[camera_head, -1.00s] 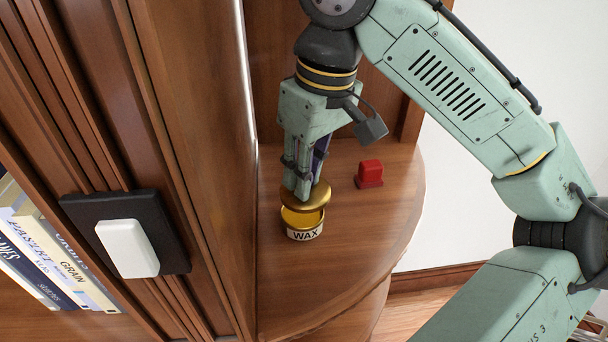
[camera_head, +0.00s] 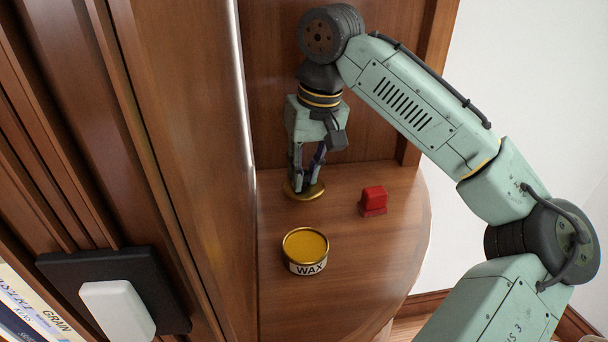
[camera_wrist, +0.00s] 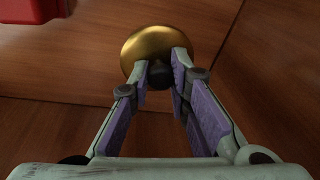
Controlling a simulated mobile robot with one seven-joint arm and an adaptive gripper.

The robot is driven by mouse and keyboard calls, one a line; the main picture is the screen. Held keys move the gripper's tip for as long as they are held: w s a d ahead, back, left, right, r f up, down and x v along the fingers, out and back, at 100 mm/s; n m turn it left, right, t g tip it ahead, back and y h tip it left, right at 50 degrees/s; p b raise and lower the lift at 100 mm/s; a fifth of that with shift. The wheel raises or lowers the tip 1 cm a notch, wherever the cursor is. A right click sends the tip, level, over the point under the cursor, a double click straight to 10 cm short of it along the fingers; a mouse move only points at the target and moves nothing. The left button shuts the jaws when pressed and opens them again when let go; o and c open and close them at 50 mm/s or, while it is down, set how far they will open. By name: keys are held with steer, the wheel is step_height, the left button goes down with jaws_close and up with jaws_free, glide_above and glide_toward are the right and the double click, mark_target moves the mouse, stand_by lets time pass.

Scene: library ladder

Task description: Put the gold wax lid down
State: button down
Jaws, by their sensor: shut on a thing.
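The gold wax lid (camera_head: 304,192) is at my gripper's fingertips, low over the shelf behind the wax tin. I cannot tell whether it touches the wood. My gripper (camera_head: 304,184) points down and is shut on the lid's dark knob. In the wrist view the gold lid (camera_wrist: 150,45) shows beyond my fingertips (camera_wrist: 160,75), with the knob between them. The wax tin (camera_head: 306,252) stands open and upright on the shelf, its yellow wax showing, apart from the lid.
A red block-like object (camera_head: 373,201) stands on the curved wooden shelf (camera_head: 365,260), right of the lid. It also shows in the wrist view (camera_wrist: 30,12). A wooden panel rises at the left. A black plate with a white block (camera_head: 118,310) is at lower left. The shelf's front right is clear.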

steer(key=shift+w+f, duration=0.1)
steer(key=shift+w, duration=0.7)
steer(key=shift+f+p, duration=0.35)
steer(key=shift+f, duration=1.4)
steer(key=shift+f, duration=0.15)
steer(key=c, duration=1.5)
jaws_free()
steer(key=r, duration=0.4)
steer(key=d+r, duration=0.1)
steer(key=r, duration=0.7)
steer(key=shift+s+d+r+b, duration=0.1)
steer(key=shift+s+d+b, duration=0.2)
steer(key=shift+s, duration=0.1)
